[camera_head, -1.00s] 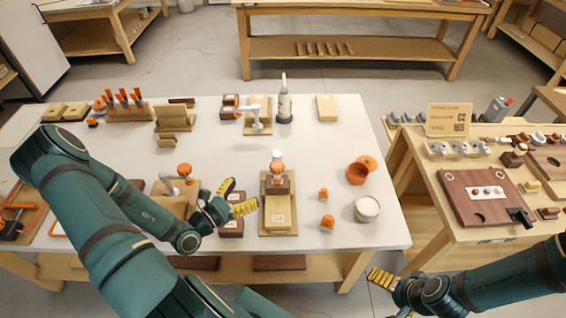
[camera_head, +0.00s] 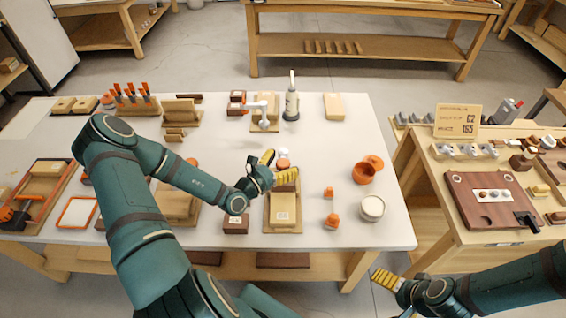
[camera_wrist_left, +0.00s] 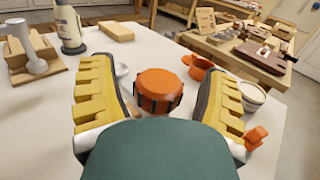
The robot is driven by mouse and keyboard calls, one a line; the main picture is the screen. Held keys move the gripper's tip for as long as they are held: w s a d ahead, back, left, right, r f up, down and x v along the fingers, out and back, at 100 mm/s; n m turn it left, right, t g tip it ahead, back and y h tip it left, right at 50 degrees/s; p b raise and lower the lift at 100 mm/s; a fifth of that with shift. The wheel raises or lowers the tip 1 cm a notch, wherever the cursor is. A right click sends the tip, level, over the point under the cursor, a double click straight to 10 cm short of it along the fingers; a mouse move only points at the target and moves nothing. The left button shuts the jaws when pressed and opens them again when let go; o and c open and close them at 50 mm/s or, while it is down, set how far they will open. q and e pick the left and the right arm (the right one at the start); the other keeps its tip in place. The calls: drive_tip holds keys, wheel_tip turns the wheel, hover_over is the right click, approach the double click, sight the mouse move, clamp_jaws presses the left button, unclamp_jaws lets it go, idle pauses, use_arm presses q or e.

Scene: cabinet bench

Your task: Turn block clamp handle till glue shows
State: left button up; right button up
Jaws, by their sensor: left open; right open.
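The block clamp (camera_head: 283,221) stands near the front middle of the table, with a pale labelled block on its wooden base. In the left wrist view its orange round handle (camera_wrist_left: 158,88) with dark grips lies between my left gripper's fingers (camera_wrist_left: 155,95), with a gap on each side. In the head view my left gripper (camera_head: 276,168) is open over the clamp's far end and hides most of the handle. A white part of the clamp (camera_head: 283,154) shows behind the fingers. My right gripper (camera_head: 385,279) is open and empty at the lower right, off the table. No glue shows at the block.
Two small orange pieces (camera_head: 331,220), an orange pot (camera_head: 366,171) and a white-topped tub (camera_head: 371,208) stand right of the clamp. Behind it are a glue bottle (camera_head: 291,102) and another clamp (camera_head: 264,112). A dark block (camera_head: 235,224) sits close on the left.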

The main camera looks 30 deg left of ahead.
use_arm(q)
drive_tip(key=c, duration=1.2)
